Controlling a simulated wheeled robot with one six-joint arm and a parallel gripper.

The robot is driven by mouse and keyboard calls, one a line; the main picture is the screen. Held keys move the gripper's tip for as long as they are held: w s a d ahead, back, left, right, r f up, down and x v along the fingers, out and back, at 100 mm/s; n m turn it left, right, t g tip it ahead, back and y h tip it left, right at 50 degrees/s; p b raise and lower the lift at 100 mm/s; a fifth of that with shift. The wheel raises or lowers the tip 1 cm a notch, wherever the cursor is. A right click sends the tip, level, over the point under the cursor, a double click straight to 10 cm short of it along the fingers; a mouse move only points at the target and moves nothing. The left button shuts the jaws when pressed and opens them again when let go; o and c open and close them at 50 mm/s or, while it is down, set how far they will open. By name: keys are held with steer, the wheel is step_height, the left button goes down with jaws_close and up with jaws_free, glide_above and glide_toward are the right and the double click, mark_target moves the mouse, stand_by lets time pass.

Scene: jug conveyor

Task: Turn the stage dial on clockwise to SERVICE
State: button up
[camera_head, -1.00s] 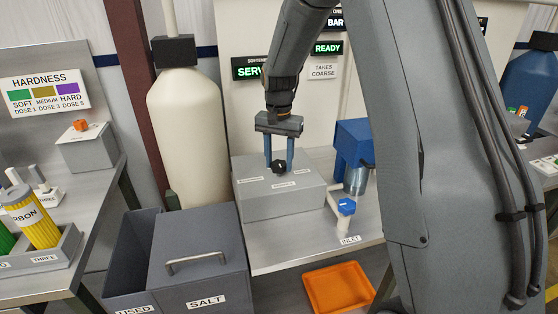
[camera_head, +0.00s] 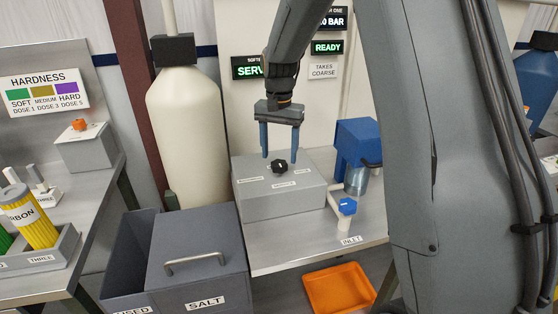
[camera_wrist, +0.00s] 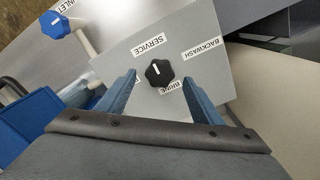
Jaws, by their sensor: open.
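The stage dial (camera_head: 279,166) is a black lobed knob on top of a grey box (camera_head: 265,205). In the wrist view the dial (camera_wrist: 159,73) shows a short white mark on the side facing the SERVICE label (camera_wrist: 148,47). BACKWASH (camera_wrist: 202,47) and BRINE (camera_wrist: 187,86) labels also show, and another label is partly hidden by a finger. My gripper (camera_head: 280,154) is open and empty, with its blue fingers just above the dial. In the wrist view its fingertips (camera_wrist: 160,79) lie either side of the dial, apart from it.
A lit green sign (camera_head: 248,67) reads "SERV", its end hidden by my arm; another reads READY (camera_head: 327,47). A blue device (camera_head: 352,146) and the blue-handled INLET valve (camera_head: 347,206) stand right of the box. The SALT bin (camera_head: 200,255) and orange tray (camera_head: 338,287) are in front.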

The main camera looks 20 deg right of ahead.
mark_target(279, 163)
step_height(279, 163, up, 5)
steer(key=shift+f+b, duration=0.1)
steer(key=shift+b, duration=0.45)
steer(key=s+f+n, duration=0.3)
steer(key=s+f, duration=0.2)
steer(key=s, duration=0.7)
steer(key=s+f+n+t+b, duration=0.1)
steer(key=s+f+n, duration=0.3)
steer(key=s, duration=0.8)
steer(key=shift+s+f, duration=0.25)
steer(key=shift+f, duration=0.4)
